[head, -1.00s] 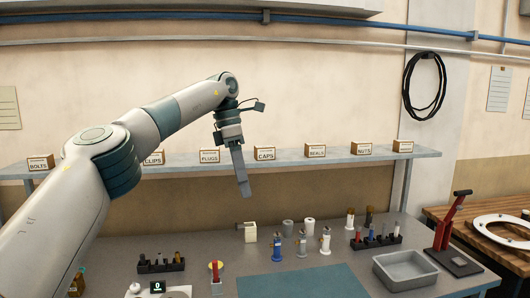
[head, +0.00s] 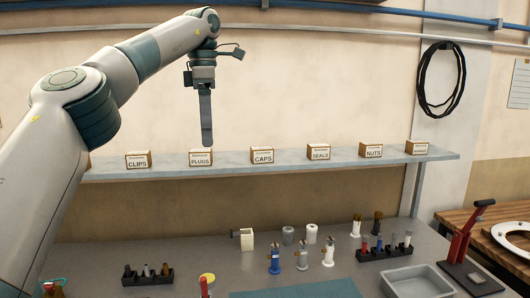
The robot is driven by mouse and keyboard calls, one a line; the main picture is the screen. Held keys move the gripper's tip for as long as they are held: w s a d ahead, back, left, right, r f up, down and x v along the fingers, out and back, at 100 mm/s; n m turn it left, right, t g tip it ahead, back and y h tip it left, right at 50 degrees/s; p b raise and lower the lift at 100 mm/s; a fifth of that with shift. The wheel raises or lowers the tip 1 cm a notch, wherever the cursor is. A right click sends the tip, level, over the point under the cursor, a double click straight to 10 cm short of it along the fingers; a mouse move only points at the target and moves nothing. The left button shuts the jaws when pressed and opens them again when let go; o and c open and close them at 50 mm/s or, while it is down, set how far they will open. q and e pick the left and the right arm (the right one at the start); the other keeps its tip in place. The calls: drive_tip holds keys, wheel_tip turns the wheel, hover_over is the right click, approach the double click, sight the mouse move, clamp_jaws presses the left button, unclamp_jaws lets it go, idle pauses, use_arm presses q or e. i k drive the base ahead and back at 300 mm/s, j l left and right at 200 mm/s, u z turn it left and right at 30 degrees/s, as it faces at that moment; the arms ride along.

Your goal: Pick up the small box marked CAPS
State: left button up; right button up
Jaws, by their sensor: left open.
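The small box marked CAPS (head: 263,156) stands upright on the wall shelf, between the PLUGS box and the SEALS box. My left gripper (head: 207,140) points down in front of the shelf, left of the CAPS box and close to the PLUGS box in the picture. Its fingers overlap one another from this side, and nothing shows between them. It is open and apart from the CAPS box. My right gripper is out of view.
The shelf (head: 340,162) also carries boxes marked CLIPS (head: 138,160), PLUGS (head: 201,158), SEALS (head: 319,152) and NUTS (head: 371,150). Below, the bench holds several small fittings, a black rack (head: 385,250), a grey tray (head: 420,282) and a red-handled press (head: 468,240).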

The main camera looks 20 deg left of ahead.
sight(261, 155)
drive_tip(key=i, duration=1.45)
